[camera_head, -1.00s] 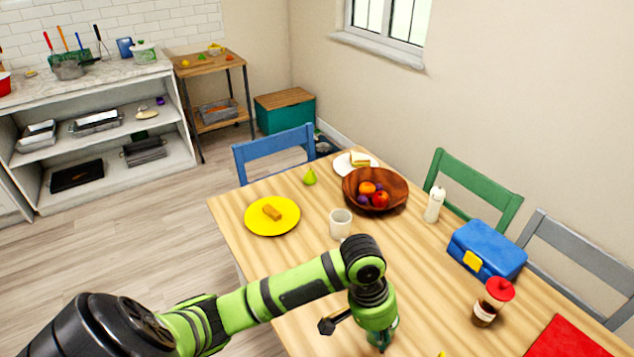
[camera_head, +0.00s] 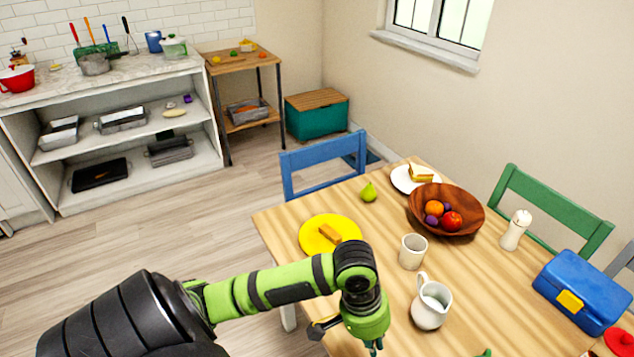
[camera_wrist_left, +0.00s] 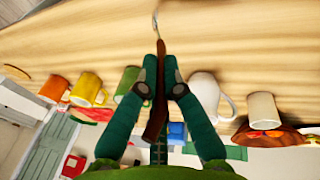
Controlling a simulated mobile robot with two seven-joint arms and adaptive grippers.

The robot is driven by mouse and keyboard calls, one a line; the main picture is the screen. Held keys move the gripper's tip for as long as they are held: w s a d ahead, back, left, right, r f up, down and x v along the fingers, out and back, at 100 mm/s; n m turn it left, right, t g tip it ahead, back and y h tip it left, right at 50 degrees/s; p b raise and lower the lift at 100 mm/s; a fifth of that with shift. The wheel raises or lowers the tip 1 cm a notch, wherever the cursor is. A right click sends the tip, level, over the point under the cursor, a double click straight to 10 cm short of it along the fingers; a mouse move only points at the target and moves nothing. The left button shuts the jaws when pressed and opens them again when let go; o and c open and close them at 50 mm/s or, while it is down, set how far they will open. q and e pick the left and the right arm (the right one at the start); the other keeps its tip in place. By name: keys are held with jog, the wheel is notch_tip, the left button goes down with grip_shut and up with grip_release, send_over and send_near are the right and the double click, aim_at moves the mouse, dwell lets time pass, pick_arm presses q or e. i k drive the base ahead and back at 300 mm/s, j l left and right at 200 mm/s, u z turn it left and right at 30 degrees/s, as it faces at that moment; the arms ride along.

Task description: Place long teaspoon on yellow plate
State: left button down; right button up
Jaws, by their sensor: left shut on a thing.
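The yellow plate (camera_head: 312,238) lies near the table's left edge in the head view, with a small brown bar (camera_head: 330,233) on it. My left gripper (camera_head: 374,346) is at the bottom of the head view, in front of and to the right of the plate, apart from it. In the left wrist view its fingers (camera_wrist_left: 159,88) are shut on the long teaspoon's brown handle (camera_wrist_left: 156,118). The spoon's thin metal part (camera_wrist_left: 155,20) points to the top of that view. The spoon cannot be made out in the head view. My right gripper is not in view.
A white jug (camera_head: 431,303) and a cup (camera_head: 413,252) stand right of my gripper. Farther back are a pear (camera_head: 369,193), a wooden fruit bowl (camera_head: 462,222) and a sandwich plate (camera_head: 404,181). A blue lunch box (camera_head: 582,290) is at right.

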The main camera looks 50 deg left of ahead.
aim_at(322, 240)
jog(key=j+z, duration=0.1)
jog(key=j, duration=0.6)
jog(key=k+j+z, duration=0.1)
jog(key=j, duration=0.65)
jog(key=k+j+z, duration=0.1)
jog(key=j, duration=0.6)
